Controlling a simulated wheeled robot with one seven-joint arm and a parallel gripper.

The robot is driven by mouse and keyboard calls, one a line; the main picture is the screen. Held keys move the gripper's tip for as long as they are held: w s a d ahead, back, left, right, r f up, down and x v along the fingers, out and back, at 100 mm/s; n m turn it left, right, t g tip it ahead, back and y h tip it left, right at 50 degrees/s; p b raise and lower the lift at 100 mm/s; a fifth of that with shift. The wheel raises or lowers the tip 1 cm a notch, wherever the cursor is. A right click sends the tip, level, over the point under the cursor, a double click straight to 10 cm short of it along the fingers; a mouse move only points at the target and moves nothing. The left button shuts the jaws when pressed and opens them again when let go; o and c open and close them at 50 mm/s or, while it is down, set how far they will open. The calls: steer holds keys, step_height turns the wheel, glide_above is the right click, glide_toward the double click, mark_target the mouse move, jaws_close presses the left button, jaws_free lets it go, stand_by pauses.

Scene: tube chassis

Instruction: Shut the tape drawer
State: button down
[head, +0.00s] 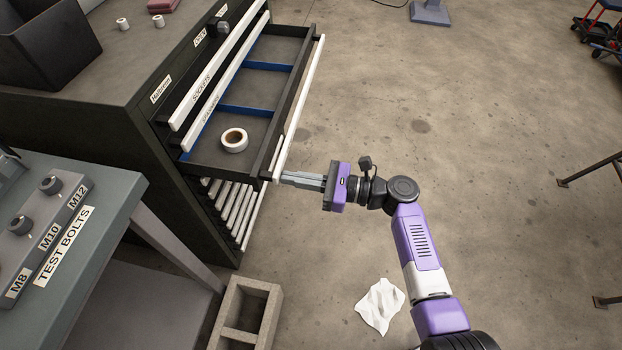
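The tape drawer (190,163) stands pulled out of the dark cabinet, with a long white bar (300,105) along its front. A roll of white tape (234,140) lies inside, and blue dividers (245,110) cross the tray. My gripper (284,178) points left at the near end of the drawer's front. Its grey fingers lie close together and look shut, with nothing seen between them. The tips are at or very near the white bar; I cannot tell whether they touch.
The dark cabinet (120,85) has more drawers below. A bench with a test-bolts panel (50,240) stands at near left. A concrete block (240,332) and a white cloth (381,305) lie on the floor. Floor right of the drawer is clear.

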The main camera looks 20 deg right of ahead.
mark_target(211, 164)
steer(key=b+x, duration=0.3)
steer(key=x, duration=1.6)
steer(key=shift+w+a+f, duration=0.1)
steer(key=shift+w+a, duration=0.1)
steer(key=shift+a, duration=0.15)
steer(key=shift+w+a+r+b, duration=0.2)
steer(key=shift+w+b, duration=0.05)
steer(key=shift+b, duration=0.05)
